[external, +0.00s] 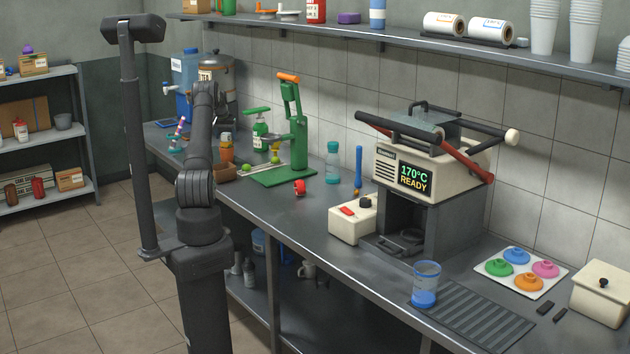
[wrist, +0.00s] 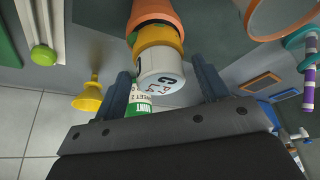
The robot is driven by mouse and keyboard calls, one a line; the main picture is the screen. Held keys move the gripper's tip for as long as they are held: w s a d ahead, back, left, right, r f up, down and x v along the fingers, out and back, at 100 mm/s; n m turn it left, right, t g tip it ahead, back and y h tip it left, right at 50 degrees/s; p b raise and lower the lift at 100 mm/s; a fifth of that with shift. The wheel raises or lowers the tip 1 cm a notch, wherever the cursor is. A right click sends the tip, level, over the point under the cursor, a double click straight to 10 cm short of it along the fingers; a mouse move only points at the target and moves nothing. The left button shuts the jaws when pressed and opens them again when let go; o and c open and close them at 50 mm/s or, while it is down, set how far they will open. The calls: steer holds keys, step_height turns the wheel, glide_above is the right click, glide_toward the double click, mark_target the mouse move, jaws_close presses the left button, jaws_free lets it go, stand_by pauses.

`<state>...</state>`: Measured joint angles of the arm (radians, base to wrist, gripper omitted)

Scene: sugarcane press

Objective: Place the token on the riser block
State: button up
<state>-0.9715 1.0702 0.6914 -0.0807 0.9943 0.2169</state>
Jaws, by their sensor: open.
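I cannot pick out the token or the riser block with certainty. A small red piece (external: 299,187) sits on the counter in front of the green press, and a cream block (external: 353,220) with a red piece and a black knob on top stands beside the oven. My gripper (wrist: 163,85) is open in the wrist view, its two fingers apart. A white lettered cup (wrist: 158,72), a yellow band and an orange pot (wrist: 155,15) show between and beyond the fingers; I cannot tell whether they touch. In the external view my arm hides the gripper.
The green press (external: 297,135) and the 170°C oven (external: 430,170) stand along the counter. A blue-filled cup (external: 425,285), a drip grate (external: 470,315) and a tray of coloured lids (external: 520,291) are at right. In the wrist view a yellow funnel (wrist: 90,97) is left.

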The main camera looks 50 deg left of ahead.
mark_target(226, 134)
steer(key=v, duration=1.2)
steer(key=shift+r, duration=0.15)
steer(key=x, duration=1.1)
steer(key=shift+w+f, duration=0.1)
steer(key=shift+f, duration=0.2)
steer(key=shift+w+a, duration=0.1)
steer(key=shift+a, duration=0.1)
steer(key=shift+r, duration=1.55)
